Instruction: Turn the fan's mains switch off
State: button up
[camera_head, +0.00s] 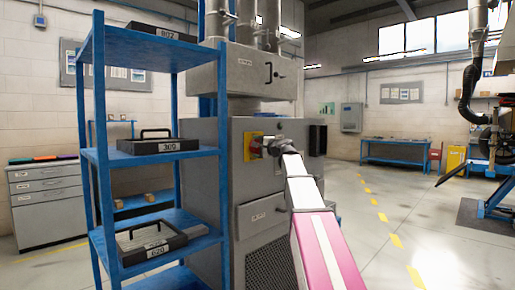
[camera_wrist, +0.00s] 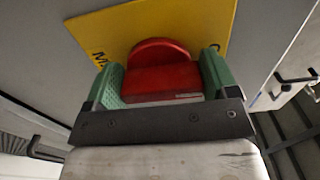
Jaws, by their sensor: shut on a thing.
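The fan's mains switch is a red knob (camera_wrist: 160,78) on a yellow plate (camera_wrist: 150,28), mounted on the grey cabinet (camera_head: 245,190). In the head view the yellow plate (camera_head: 253,146) shows on the cabinet's front, with my gripper (camera_head: 270,147) at its right side. In the wrist view the green fingers of my gripper (camera_wrist: 162,82) stand on either side of the red knob and are shut on it. The knob's grip bar lies roughly level across the wrist picture. The plate's lettering is mostly hidden by the fingers.
A blue shelf rack (camera_head: 100,150) with labelled black cases stands close on the left of the cabinet. A handle (camera_wrist: 298,78) juts out at the right in the wrist view. Open floor (camera_head: 400,210) lies to the right, with a blue workbench (camera_head: 410,143) far back.

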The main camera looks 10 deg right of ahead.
dwell(0.6)
jog(key=o, duration=0.8)
jog(key=v, duration=1)
jog(key=shift+s+d, duration=0.2)
jog(key=shift+s, duration=0.15)
jog(key=shift+f, duration=0.15)
